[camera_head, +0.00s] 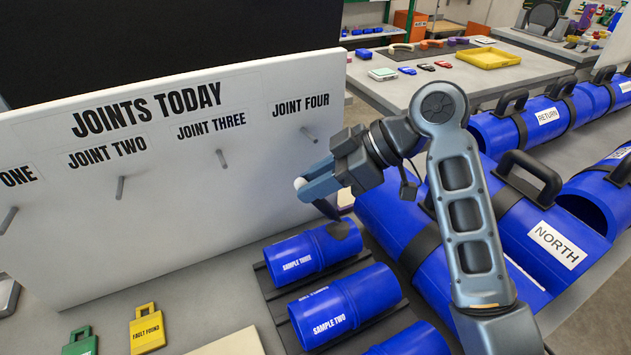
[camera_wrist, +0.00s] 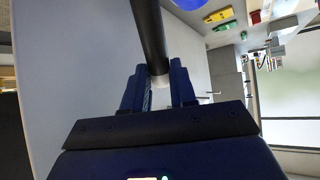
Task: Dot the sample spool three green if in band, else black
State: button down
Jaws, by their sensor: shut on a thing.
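My gripper (camera_head: 318,185) is shut on a black marker (camera_wrist: 150,38), a dark rod with a pale end between the fingers. In the head view the marker (camera_head: 327,208) slants down to the right over the blue sample three spool (camera_head: 285,250), which lies on its side on a dark rack and carries a white "SAMPLE THREE" label. A dark patch lies on the spool's top right, below the marker; I cannot tell if it is a mark or shadow. I cannot tell whether the tip touches the spool.
The sample two spool (camera_head: 345,305) lies in front of sample three, with another blue spool partly hidden nearer. A white "JOINTS TODAY" board (camera_head: 170,235) with pegs stands left. Yellow (camera_head: 147,330) and green (camera_head: 80,345) tags lie at front left. Large blue pipes, one labelled NORTH (camera_head: 535,225), fill the right.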

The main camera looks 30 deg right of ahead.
jog(key=shift+r+p, duration=1.2)
jog(key=shift+r, duration=1.6)
jog(key=shift+s, duration=0.1)
